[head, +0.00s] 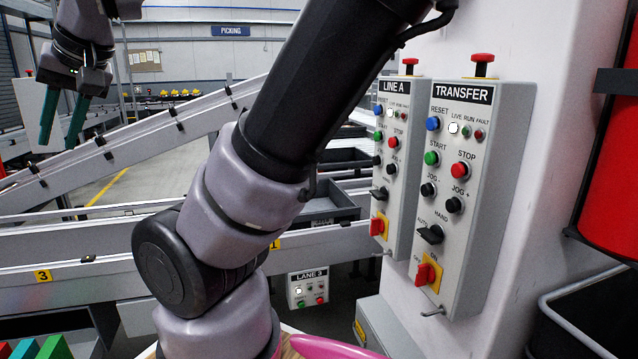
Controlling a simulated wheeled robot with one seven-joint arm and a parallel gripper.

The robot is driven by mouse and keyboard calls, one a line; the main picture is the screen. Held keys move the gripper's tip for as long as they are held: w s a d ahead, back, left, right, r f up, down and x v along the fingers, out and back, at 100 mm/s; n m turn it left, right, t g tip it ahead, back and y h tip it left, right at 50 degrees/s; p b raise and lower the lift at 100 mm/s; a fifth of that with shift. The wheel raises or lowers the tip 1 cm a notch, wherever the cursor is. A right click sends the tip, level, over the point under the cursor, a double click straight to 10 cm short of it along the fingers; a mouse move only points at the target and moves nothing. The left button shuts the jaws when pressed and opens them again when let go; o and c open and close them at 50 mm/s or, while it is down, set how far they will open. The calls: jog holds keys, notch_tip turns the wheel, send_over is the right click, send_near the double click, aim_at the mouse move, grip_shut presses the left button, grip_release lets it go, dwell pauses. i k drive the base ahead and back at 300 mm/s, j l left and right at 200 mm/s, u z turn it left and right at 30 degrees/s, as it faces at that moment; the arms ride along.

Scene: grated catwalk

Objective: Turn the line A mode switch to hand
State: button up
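The LINE A panel (395,165) is a grey-white box on the white column, right of my arm. Its mode switch (379,193) is a black lever knob below the jog buttons and above a red rotary switch on a yellow plate (379,226). The knob points left; its position labels are too small to read. My gripper (59,140) hangs at the upper left with its two dark green fingers apart and nothing between them. It is far from the panel, with my arm link between them in the picture.
The similar TRANSFER panel (487,160) stands just right, with its own black AUTO/HAND switch (431,234). Red mushroom buttons top both panels. A small LANE 3 box (308,289) sits lower. Conveyors (130,262) run behind my arm. A red cylinder (612,150) stands at the right edge.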

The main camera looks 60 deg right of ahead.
aim_at(381, 194)
jog(key=z, duration=0.5)
jog(key=k+z, duration=0.15)
jog(key=z, duration=0.35)
jog(key=k+j+z, duration=0.1)
jog(key=z, duration=0.9)
jog(key=k+l+z, duration=0.1)
jog(key=z, duration=0.4)
